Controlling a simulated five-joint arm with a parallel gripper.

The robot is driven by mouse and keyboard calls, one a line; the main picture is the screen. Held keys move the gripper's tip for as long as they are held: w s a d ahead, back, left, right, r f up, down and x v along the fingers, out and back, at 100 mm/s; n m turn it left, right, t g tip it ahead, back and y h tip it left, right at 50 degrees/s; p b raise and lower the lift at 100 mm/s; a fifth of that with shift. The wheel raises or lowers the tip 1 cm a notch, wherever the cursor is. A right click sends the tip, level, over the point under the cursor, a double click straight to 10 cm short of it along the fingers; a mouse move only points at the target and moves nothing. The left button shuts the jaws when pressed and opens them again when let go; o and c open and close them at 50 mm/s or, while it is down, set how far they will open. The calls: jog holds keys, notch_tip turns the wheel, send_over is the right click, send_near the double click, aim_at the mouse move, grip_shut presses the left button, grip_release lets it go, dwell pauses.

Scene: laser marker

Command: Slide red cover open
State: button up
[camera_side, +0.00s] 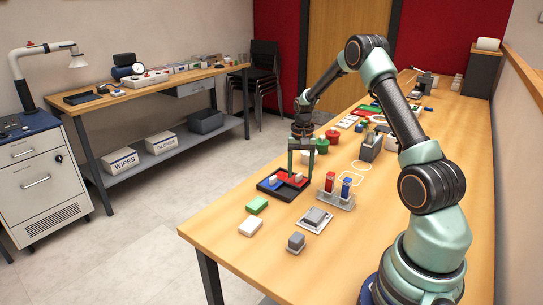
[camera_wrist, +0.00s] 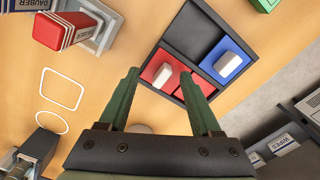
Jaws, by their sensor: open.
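The red cover (camera_wrist: 181,80) lies in a black tray (camera_wrist: 174,52) and carries a white knob (camera_wrist: 162,75). It also shows in the side view (camera_side: 285,175). A blue cover (camera_wrist: 216,58) with its own white knob (camera_wrist: 229,64) is beside it in the same tray. My gripper (camera_wrist: 159,74) is open and points down over the red cover. In the wrist view the white knob appears between the two fingertips, touching neither. In the side view my gripper (camera_side: 300,172) is at the tray's right part; its exact height above the cover is unclear.
A rack with red and blue daubers (camera_side: 338,194) stands right of the tray. Green (camera_side: 257,205) and white (camera_side: 250,226) blocks and grey boxes (camera_side: 316,218) lie nearer the front. The table's left edge is close to the tray.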

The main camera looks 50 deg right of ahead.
aim_at(299, 175)
jog(key=shift+w+r, duration=0.15)
jog(key=shift+r, duration=2.55)
jog(key=s+a+r+n+t, duration=0.1)
jog(key=a+r+n+t, duration=0.3)
jog(key=a+r, duration=0.95)
jog(key=s+a+r+n+t, duration=0.1)
jog(key=s+a+r+n, duration=0.1)
jog(key=s+a+n, duration=0.6)
jog(key=s+a, duration=0.2)
jog(key=a, duration=0.3)
jog(key=shift+s+a+r+t, duration=0.25)
jog(key=shift+s+r+t, duration=0.15)
